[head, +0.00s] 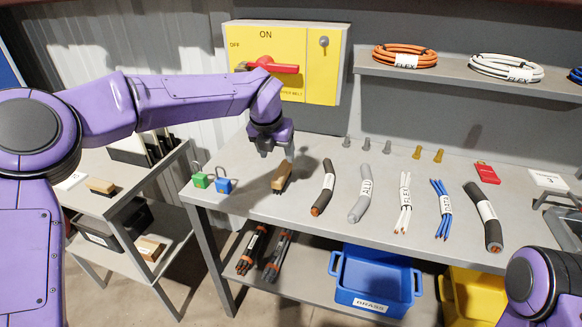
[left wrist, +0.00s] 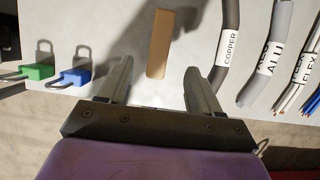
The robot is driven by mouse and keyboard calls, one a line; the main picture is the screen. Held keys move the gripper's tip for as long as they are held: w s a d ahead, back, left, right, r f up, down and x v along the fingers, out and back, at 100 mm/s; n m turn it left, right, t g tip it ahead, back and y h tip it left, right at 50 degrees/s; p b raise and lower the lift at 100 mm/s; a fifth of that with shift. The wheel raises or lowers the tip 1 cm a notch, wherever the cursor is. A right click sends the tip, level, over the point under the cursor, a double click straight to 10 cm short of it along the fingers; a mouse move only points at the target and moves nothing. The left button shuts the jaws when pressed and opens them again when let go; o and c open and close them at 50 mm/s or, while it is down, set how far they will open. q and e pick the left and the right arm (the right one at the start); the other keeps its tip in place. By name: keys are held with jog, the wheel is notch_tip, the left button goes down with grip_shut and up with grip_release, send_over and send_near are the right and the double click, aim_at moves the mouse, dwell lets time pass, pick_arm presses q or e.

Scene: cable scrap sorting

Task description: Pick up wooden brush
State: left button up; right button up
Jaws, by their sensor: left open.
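The wooden brush (head: 281,177), a tan block with dark bristles, lies on the grey workbench. In the left wrist view the wooden brush (left wrist: 159,44) shows as a tan bar just beyond the fingertips and between their lines. My left gripper (head: 276,155) is open and empty, pointing down above and just behind the brush in the head view. In the left wrist view the open fingers (left wrist: 158,72) stand apart with nothing between them. My right gripper is not in view; only part of my right arm shows at the lower right.
Green (head: 201,180) and blue (head: 223,185) padlocks lie left of the brush. A black copper-labelled cable (head: 323,188) and an ALU cable (head: 361,194) lie to its right, with more cables beyond. Another wooden-topped block (head: 100,186) sits on the left side table. A yellow switch panel (head: 240,60) stands behind.

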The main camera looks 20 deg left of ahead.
aim_at(282, 170)
pick_arm(q)
jog(key=p+x, duration=0.1)
jog(key=x, duration=0.8)
jog(key=shift+w+d+f, duration=0.1)
jog(key=shift+w+f, duration=0.05)
jog(key=shift+f, duration=0.3)
jog(key=shift+f, duration=0.25)
jog(key=c, duration=1.1)
